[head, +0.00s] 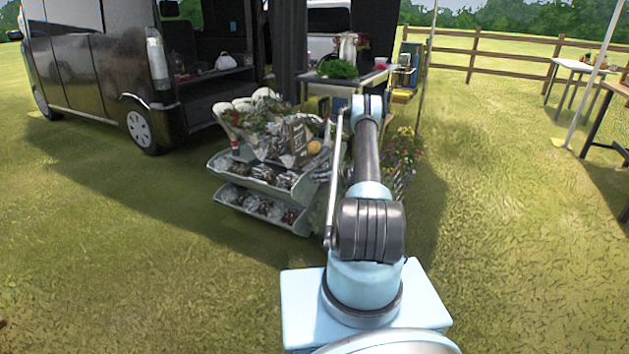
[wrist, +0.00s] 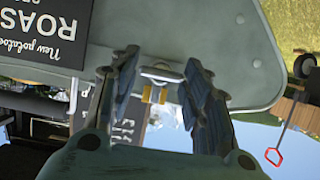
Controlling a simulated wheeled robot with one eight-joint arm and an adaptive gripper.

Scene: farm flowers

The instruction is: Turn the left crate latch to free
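In the wrist view, my gripper (wrist: 162,64) is open, one finger on each side of a small silver latch-like fitting (wrist: 160,73). The fitting sits at the edge of a grey-green panel (wrist: 225,65), between the fingers, with a visible gap to both. I cannot tell whether this is the left crate latch, nor how far it is turned. In the head view, my arm covers the area around my gripper, and no latch can be made out.
A tiered display stand (head: 262,185) with filled trays stands left of my arm. A dark sign (wrist: 45,30) hangs upside down in the wrist view. A van (head: 100,70) and a table (head: 345,78) stand behind. Open grass (head: 510,200) lies to the right.

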